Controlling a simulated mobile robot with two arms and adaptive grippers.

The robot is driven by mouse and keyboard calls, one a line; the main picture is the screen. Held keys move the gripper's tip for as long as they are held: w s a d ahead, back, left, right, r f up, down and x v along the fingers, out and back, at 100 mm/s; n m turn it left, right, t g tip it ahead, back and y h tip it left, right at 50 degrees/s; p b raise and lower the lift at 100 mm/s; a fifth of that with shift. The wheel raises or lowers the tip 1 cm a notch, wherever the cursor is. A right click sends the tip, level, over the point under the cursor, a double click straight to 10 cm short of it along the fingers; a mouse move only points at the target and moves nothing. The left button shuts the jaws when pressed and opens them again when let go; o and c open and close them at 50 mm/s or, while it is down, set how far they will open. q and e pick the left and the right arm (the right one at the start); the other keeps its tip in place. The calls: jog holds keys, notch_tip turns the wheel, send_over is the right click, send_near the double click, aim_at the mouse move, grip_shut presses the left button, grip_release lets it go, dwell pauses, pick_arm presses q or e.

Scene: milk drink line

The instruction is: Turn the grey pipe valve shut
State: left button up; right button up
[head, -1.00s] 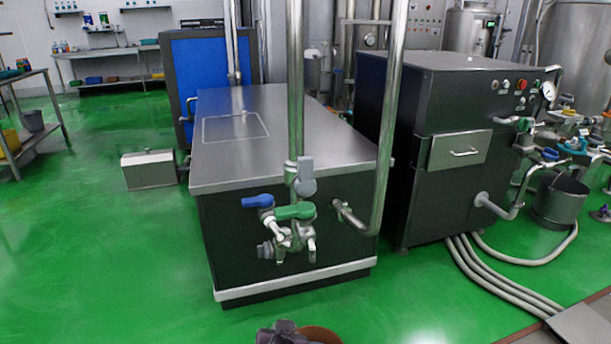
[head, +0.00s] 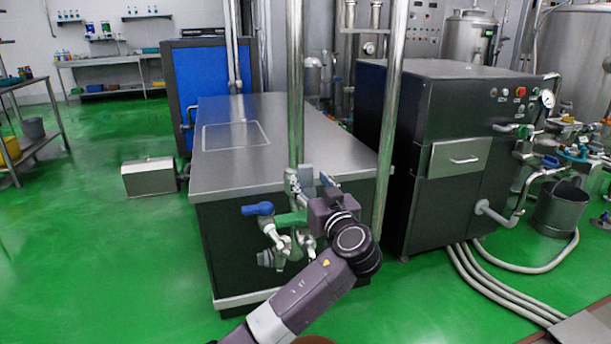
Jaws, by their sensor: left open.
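The grey pipe valve (head: 306,176) sits on the upright steel pipe at the front of the dark steel-topped cabinet. Only part of its handle shows, because my left gripper covers the rest. My left gripper (head: 311,186) is open, with its fingers up at the grey handle. I cannot tell whether they touch it. A blue valve handle (head: 257,209) is to the left, and a green valve handle (head: 288,219) is just below, partly hidden by the gripper. My right gripper is not in view.
The steel-topped cabinet (head: 240,165) stands right behind the valves. A second upright pipe (head: 388,130) rises close to the right of my left arm. A dark machine (head: 420,130) with a gauge stands further right. Green floor (head: 90,240) is clear at the left.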

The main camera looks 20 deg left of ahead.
aim_at(306, 177)
pick_arm(q)
jog(key=shift+x, duration=2.25)
jog(key=shift+f, duration=0.1)
grip_shut()
